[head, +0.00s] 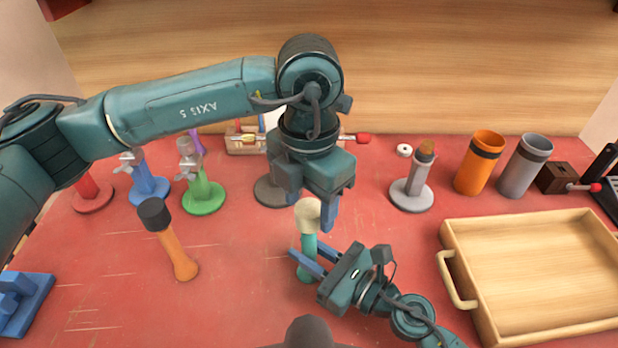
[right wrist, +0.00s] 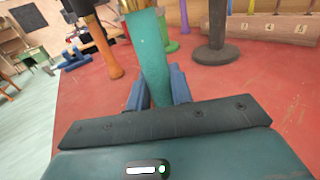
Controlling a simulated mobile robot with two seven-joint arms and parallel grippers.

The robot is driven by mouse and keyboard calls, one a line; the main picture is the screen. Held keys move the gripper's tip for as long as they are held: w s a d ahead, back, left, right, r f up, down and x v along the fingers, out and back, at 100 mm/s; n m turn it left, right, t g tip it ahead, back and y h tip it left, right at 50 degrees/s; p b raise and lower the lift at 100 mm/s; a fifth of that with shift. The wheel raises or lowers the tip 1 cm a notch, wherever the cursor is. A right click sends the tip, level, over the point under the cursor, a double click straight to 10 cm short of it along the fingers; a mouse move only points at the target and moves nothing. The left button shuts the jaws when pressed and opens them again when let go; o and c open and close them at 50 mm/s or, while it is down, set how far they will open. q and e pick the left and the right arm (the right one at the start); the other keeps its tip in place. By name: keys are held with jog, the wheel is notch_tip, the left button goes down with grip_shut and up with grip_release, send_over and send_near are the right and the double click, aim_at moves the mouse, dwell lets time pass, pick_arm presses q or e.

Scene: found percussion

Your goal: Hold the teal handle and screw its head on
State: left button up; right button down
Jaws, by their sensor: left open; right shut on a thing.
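The teal handle (head: 308,262) stands roughly upright on the red table. My right gripper (head: 302,262) is shut on it from the front right; the handle also rises between the fingers in the right wrist view (right wrist: 151,60). A cream head (head: 308,213) sits at the handle's top; whether it is threaded on cannot be told. My left gripper (head: 311,205) points down over the head, open, with one blue finger at the head's right. Its other finger is partly hidden, and contact with the head cannot be told.
An orange handle with a dark head (head: 170,240) stands to the left. Round-based stands in red, blue, green (head: 203,195) and grey (head: 411,190) line the back. Orange (head: 478,165) and grey (head: 525,168) cups stand back right, beyond an empty wooden tray (head: 480,290).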

pick_arm(q)
jog(key=shift+f, duration=0.8)
jog(key=shift+c, duration=0.2)
jog(key=c, duration=0.9)
jog(key=o, duration=1.1)
notch_tip(320, 180, up, 12)
jog(key=shift+r, duration=0.1)
